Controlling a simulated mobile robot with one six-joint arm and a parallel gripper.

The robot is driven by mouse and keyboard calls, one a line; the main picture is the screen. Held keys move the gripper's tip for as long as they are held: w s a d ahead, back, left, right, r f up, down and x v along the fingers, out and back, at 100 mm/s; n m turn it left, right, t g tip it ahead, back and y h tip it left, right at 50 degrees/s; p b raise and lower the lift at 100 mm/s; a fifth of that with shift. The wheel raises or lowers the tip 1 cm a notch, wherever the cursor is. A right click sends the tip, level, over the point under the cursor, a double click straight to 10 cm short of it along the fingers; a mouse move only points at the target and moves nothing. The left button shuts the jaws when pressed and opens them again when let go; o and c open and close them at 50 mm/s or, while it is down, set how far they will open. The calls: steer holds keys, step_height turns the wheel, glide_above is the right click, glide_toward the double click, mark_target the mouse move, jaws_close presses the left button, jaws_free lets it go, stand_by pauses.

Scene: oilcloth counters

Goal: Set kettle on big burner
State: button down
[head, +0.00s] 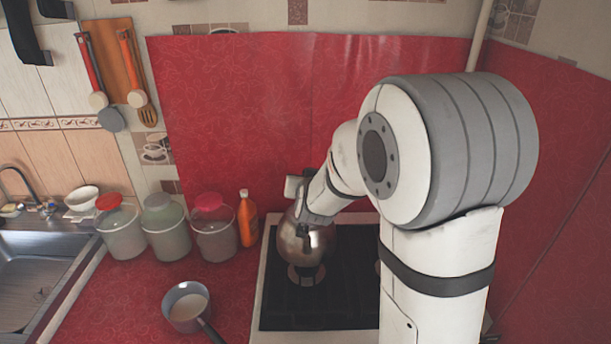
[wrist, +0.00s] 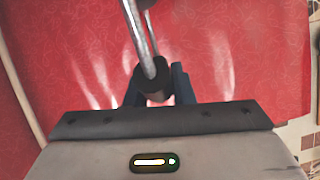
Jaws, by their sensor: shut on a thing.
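The kettle (head: 304,246) is a shiny round metal pot over the left part of the dark stove top (head: 342,310). A burner (head: 306,279) shows just below its base. I cannot tell whether the kettle rests on it or hangs slightly above. My gripper (head: 306,206) is above the kettle, shut on its handle. In the wrist view my gripper (wrist: 158,96) has its dark fingers around the handle's black grip (wrist: 153,80), with a metal rod (wrist: 140,35) running up from it. My arm hides most of the stove's right side, so I cannot compare burner sizes.
A grey saucepan (head: 186,304) with pale contents stands left of the stove. Behind it are several lidded jars (head: 165,232) and an orange bottle (head: 247,220). The sink (head: 35,275) is at far left. A red wall covering (head: 250,110) stands behind the stove.

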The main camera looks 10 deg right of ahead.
steer(key=shift+f+b, duration=1.85)
steer(key=shift+f, duration=1.4)
steer(key=shift+f+b, duration=0.55)
steer(key=shift+b, duration=0.1)
steer(key=c, duration=1.2)
jaws_free()
steer(key=shift+o, duration=0.2)
steer(key=shift+s+f, duration=0.1)
steer(key=shift+f, duration=0.05)
steer(key=b+v, duration=0.1)
steer(key=v, duration=0.7)
steer(key=s+n+g+y, duration=0.1)
steer(key=s+n+g, duration=0.2)
steer(key=s+g, duration=0.7)
steer(key=s+d, duration=0.1)
steer(key=s, duration=1.4)
steer(key=shift+n+y, duration=0.3)
steer(key=shift+n, duration=0.1)
